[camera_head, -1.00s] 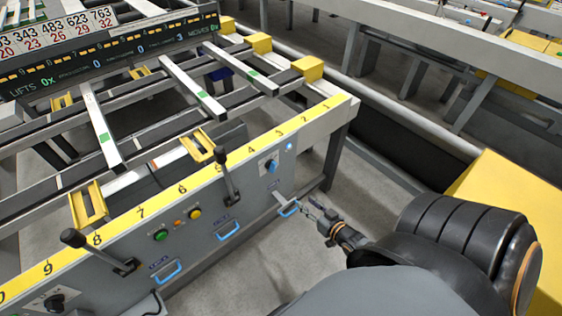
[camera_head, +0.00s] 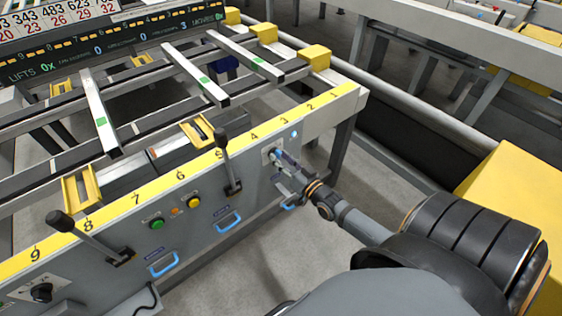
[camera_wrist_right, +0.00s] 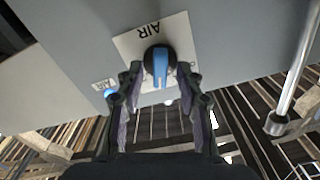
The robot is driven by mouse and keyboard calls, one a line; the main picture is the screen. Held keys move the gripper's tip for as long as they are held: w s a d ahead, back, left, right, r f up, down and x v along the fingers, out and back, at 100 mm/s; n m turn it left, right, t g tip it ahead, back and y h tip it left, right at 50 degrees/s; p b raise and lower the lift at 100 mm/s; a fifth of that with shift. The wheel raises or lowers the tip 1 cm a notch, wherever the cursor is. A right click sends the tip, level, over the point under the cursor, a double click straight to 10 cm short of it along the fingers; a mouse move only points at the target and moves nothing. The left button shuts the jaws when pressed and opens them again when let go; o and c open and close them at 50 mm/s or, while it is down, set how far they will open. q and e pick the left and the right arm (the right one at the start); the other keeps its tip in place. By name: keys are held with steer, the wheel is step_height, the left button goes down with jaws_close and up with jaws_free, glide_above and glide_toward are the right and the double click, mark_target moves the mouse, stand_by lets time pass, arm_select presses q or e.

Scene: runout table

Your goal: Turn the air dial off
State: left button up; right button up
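The air dial (camera_wrist_right: 160,62) is a black round knob with a blue handle bar, on a white plate marked AIR, in the right wrist view. The bar runs up and down in that view. In the head view the dial (camera_head: 276,155) is partly covered by my right gripper (camera_head: 284,164). In the wrist view my right gripper (camera_wrist_right: 160,78) is open, one finger on each side of the dial, with a small gap seeming to show at each side. A blue light (camera_head: 295,133) beside the dial looks lit. My left gripper is not in view.
Black-knobbed levers (camera_head: 222,158), a green button (camera_head: 157,223), a yellow button (camera_head: 194,202) and blue handles (camera_head: 228,221) sit along the grey panel front. A metal bar (camera_wrist_right: 294,75) stands at the right in the wrist view. A yellow block (camera_head: 500,210) is at the right.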

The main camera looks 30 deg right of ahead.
steer(key=shift+w, duration=0.3)
steer(key=shift+c, duration=0.3)
jaws_close()
